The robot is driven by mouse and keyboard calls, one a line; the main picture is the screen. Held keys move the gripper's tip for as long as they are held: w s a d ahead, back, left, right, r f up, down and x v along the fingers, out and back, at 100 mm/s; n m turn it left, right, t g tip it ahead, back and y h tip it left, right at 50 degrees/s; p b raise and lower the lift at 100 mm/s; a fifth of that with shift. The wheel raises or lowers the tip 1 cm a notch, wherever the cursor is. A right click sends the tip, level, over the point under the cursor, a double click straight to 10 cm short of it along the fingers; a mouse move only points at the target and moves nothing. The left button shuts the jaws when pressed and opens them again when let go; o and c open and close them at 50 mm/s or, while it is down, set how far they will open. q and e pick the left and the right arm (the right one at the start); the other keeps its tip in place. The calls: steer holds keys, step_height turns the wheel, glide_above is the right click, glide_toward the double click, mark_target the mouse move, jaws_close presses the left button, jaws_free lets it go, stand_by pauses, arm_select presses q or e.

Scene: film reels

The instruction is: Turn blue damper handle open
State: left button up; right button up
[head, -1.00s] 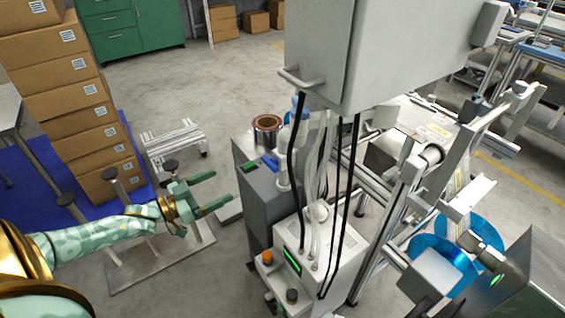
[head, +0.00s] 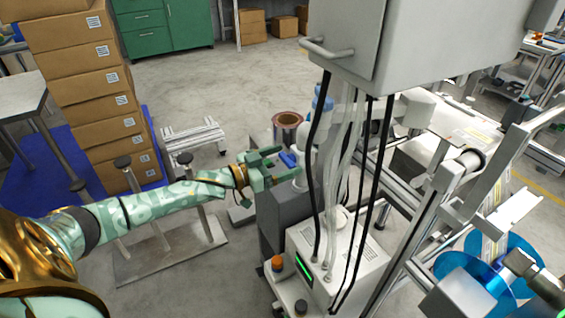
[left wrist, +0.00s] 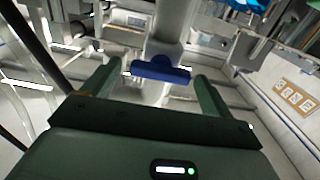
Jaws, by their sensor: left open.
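The blue damper handle (head: 287,158) is a short blue bar on a pale vertical pipe at the grey machine, near the middle of the head view. In the left wrist view the handle (left wrist: 160,72) lies crosswise between the fingertips, with the grey-white pipe behind it. My left gripper (head: 286,163) is green, open and empty, with its two fingers reaching to either side of the handle. Its fingers also show in the left wrist view (left wrist: 158,80). I cannot tell whether they touch the handle. My right gripper is out of view.
A large grey cabinet (head: 395,45) hangs above, with black and clear hoses (head: 345,150) running down to a white box (head: 345,250) right of the handle. A copper-coloured reel (head: 287,130) sits behind. Stacked cartons (head: 85,80) stand at left; open floor lies behind.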

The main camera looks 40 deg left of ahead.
arm_select(q)
steer(key=shift+c, duration=0.6)
steer(key=c, duration=0.9)
steer(key=shift+o, duration=0.2)
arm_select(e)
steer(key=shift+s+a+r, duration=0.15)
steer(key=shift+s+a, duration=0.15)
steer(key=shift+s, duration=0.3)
